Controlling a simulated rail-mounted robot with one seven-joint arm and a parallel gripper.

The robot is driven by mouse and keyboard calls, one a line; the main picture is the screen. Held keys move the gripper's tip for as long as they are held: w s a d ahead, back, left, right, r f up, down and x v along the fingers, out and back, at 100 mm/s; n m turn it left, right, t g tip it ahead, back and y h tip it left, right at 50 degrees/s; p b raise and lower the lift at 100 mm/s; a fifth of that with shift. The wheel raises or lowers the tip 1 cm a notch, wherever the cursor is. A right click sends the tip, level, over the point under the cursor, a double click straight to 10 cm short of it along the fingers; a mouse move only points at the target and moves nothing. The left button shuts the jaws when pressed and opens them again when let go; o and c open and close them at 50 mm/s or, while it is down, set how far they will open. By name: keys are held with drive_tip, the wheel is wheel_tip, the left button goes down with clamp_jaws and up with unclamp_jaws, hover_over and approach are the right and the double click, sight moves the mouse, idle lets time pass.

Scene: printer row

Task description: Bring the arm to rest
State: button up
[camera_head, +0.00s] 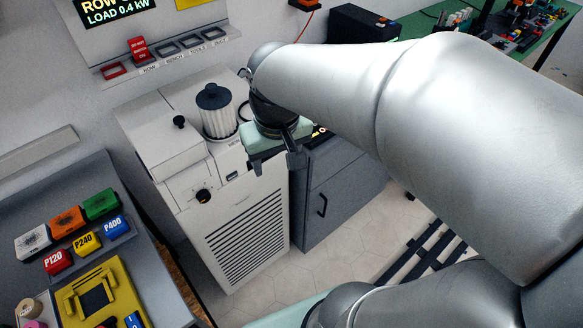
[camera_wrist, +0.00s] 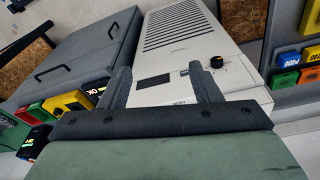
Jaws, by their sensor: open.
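My gripper (camera_head: 272,163) hangs at the end of my arm in front of the upper right part of the white cabinet machine (camera_head: 243,235) in the head view. Its two dark fingers are spread, with nothing between them. In the wrist view my gripper (camera_wrist: 161,74) shows both fingers apart, with the white machine (camera_wrist: 182,35) beyond them. The gap between fingers and machine is hard to judge. My arm crosses the right half of the head view and hides part of the room behind it.
A ribbed canister (camera_head: 216,115) stands on the machine. A grey cabinet (camera_head: 335,190) is beside it on the right. At left, a grey bench (camera_head: 75,188) holds coloured blocks and a yellow fixture (camera_head: 88,297). A wall shelf (camera_head: 165,62) carries small trays. Floor shows below the grey cabinet.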

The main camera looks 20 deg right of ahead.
drive_tip(key=s+d+f+g, duration=0.1)
drive_tip(key=s+f, duration=0.4)
drive_tip(key=s, duration=0.3)
drive_tip(key=shift+f+m, duration=0.35)
drive_tip(key=shift+m, duration=0.05)
drive_tip(key=shift+d, duration=0.15)
